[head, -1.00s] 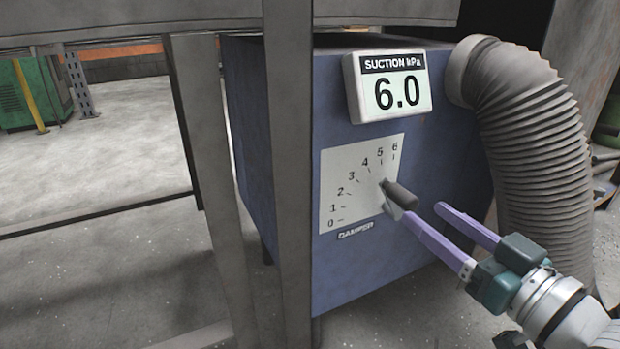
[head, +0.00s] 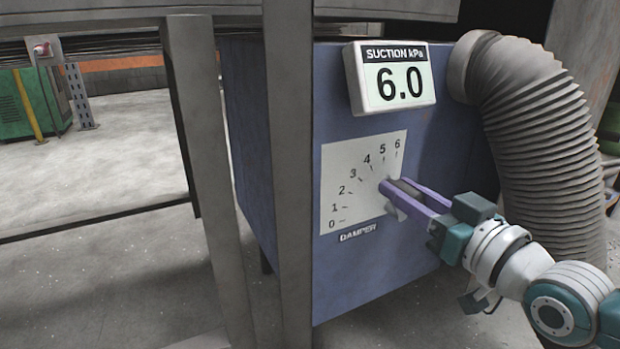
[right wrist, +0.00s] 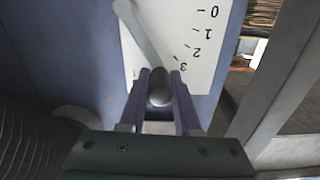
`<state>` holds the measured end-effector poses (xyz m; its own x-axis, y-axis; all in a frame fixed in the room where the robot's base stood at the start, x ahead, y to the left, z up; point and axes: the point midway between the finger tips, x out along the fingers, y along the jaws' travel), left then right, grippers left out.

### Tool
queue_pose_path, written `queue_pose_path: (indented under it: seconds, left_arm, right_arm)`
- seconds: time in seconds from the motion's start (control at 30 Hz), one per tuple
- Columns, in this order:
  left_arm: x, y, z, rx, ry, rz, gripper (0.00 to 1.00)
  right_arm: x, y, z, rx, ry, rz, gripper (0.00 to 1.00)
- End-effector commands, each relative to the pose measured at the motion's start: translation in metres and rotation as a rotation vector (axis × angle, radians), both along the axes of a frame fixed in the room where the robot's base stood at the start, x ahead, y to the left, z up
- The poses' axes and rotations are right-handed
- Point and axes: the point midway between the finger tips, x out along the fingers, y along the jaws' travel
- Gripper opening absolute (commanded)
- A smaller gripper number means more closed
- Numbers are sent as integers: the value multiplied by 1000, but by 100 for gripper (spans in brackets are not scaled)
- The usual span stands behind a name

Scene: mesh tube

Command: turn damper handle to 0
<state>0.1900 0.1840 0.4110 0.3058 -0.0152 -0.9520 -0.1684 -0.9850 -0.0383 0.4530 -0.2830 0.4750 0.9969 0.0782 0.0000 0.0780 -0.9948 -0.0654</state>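The damper handle (right wrist: 160,88) has a dark grey cylindrical grip standing out from the blue box, at the right edge of its white scale plate (head: 340,190). My right gripper (head: 394,184), with purple fingers, is around the grip, one finger on each side; the fingers look closed against it. The right wrist view shows the grip between the fingertips and a pale lever (right wrist: 138,35) running from it to the upper left. The scale runs from 0 to 6. The fingers partly hide the handle in the head view. My left gripper is out of view.
A suction display (head: 392,78) reading 6.0 is mounted above the scale. A thick ribbed hose (head: 535,130) curves down close to the right of my arm. A grey upright post (head: 290,180) stands left of the scale.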

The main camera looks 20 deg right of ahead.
Motion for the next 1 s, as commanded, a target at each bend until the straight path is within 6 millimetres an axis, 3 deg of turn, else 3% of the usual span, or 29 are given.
queue_pose_path:
  seconds: [0.03, 0.27, 1.0]
  left_arm:
    - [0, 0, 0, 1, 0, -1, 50]
    - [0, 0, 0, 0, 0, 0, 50]
    - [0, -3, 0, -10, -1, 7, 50]
  right_arm:
    - [0, 0, 0, 0, 0, 0, 25]
    - [0, 0, 0, 0, 0, 0, 0]
    - [0, 0, 0, 0, 0, 0, 0]
